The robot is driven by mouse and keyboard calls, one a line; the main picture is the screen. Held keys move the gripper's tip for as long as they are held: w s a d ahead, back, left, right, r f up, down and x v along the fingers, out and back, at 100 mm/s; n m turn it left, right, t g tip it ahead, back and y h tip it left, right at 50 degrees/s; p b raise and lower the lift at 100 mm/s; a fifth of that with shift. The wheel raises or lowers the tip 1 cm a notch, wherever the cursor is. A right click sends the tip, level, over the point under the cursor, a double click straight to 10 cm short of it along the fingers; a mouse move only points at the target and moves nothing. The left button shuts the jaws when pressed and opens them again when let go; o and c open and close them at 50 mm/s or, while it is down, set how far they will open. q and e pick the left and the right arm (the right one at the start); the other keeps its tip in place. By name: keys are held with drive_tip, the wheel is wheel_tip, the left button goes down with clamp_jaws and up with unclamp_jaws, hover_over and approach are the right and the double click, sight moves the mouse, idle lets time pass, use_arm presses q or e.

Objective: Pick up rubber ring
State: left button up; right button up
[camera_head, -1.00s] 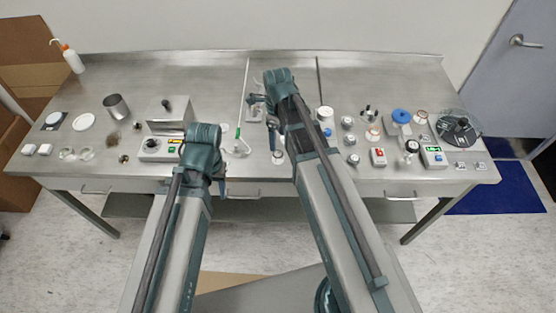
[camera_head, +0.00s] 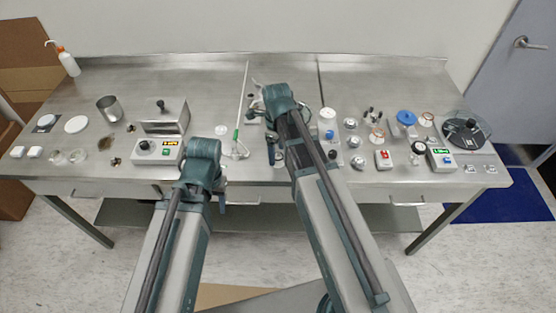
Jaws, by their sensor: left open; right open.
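I cannot tell for sure which small item is the rubber ring. A brownish round item (camera_head: 105,143) and a small dark piece (camera_head: 116,161) lie on the left part of the metal bench (camera_head: 215,95). My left gripper (camera_head: 222,203) is mostly hidden behind its wrist, near the bench's front edge. My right gripper (camera_head: 275,152) is partly hidden beside its forearm, over the middle of the bench. Both are open, and I see nothing held in either.
A steel cup (camera_head: 109,108) and clear dishes (camera_head: 77,155) are further left. Several small fittings, a blue-topped part (camera_head: 406,118) and a black disc (camera_head: 463,130) crowd the right. The back of the bench is mostly bare.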

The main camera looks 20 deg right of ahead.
drive_tip(key=shift+f, duration=0.2)
idle(0.5)
drive_tip(key=c, duration=1.2)
drive_tip(key=shift+w+r, duration=0.1)
drive_tip(key=shift+r, duration=0.2)
